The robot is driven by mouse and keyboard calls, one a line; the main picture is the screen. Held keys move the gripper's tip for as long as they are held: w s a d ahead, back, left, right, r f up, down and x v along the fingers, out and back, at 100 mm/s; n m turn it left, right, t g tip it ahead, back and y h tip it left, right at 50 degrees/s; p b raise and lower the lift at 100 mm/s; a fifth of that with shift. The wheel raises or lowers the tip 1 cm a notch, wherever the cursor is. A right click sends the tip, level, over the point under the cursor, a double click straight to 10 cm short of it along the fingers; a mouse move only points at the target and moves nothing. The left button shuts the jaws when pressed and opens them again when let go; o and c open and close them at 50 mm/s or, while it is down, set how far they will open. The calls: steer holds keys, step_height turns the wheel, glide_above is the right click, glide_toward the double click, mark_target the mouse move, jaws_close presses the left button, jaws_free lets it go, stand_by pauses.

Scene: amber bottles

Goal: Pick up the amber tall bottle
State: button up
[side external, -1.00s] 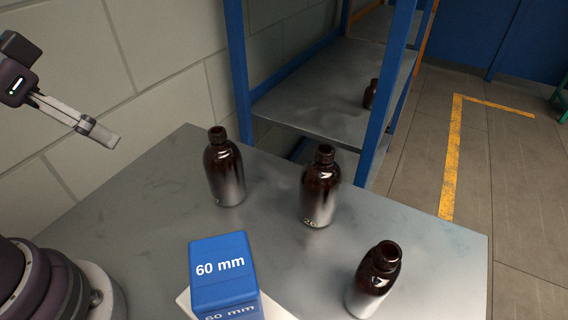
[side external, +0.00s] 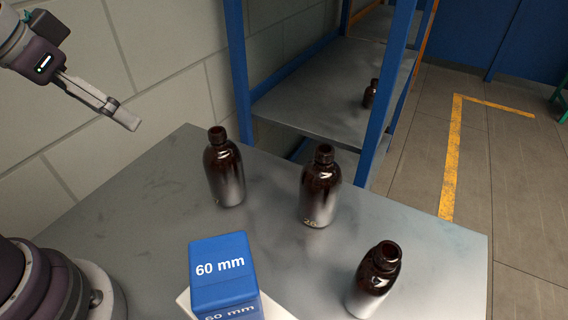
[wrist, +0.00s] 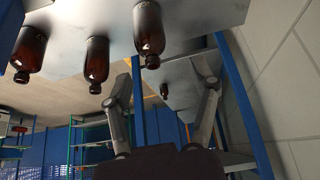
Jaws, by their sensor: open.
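Three dark amber bottles stand upright on the grey metal table (side external: 130,215). In the side view they are a left bottle (side external: 224,170), a middle bottle (side external: 320,190) and a front right bottle (side external: 374,282). They look alike, and I cannot tell which one is meant by tall. My gripper (side external: 130,120) is raised at the upper left, above and left of the bottles, touching none. In the wrist view my gripper (wrist: 160,115) has its two fingers apart with nothing held, and the three bottles, such as the rightmost one (wrist: 148,35), show along the top.
A blue block marked 60 mm (side external: 222,270) stands on a white base at the table's front. A blue-framed shelf (side external: 335,95) behind the table holds another amber bottle (side external: 370,94). A block wall rises on the left. The table's left part is clear.

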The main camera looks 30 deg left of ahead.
steer(key=w+d+m+h, duration=0.1)
steer(key=w+d+m, duration=0.1)
steer(key=w+d, duration=0.5)
steer(key=m+h, duration=0.1)
steer(key=m, duration=0.1)
glide_toward(323, 150)
steer(key=x, duration=1)
steer(key=shift+w+f, duration=0.2)
steer(key=shift+f, duration=0.15)
jaws_close()
